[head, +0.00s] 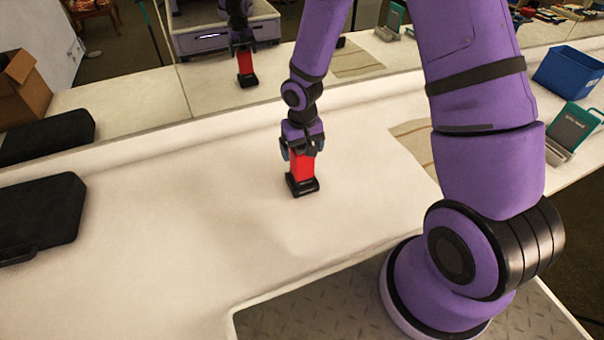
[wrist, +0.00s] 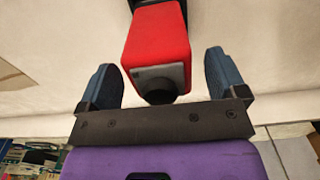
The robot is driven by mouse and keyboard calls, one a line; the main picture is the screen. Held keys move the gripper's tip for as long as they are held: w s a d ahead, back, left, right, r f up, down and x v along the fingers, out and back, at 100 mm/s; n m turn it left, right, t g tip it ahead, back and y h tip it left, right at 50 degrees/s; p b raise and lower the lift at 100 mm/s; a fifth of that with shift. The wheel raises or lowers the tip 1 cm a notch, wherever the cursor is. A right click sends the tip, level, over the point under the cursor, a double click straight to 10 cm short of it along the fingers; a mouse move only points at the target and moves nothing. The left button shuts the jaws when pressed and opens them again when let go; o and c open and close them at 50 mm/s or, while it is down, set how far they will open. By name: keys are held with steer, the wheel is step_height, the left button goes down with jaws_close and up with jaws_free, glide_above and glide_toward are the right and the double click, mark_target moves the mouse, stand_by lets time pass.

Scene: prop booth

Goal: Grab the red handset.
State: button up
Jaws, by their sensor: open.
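The red handset (head: 302,166) stands upright in a black base on the white counter, below my gripper in the head view. In the wrist view the red handset (wrist: 158,45) sits between the two blue-grey fingers. My gripper (head: 302,151) points down at its top; in the wrist view the gripper (wrist: 164,75) is open, with a gap on each side of the handset. The handset's lower part and base are mostly cut off in the wrist view.
A black case (head: 40,215) lies at the left, with a cardboard box (head: 25,90) behind. A mirror along the back repeats my arm and the handset. A beige cloth (head: 412,135), a teal-framed stand (head: 572,127) and a blue bin (head: 568,72) are at the right. The counter's middle is clear.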

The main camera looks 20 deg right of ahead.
steer(key=c, duration=1.5)
steer(key=shift+c, duration=0.2)
steer(key=shift+r, duration=0.15)
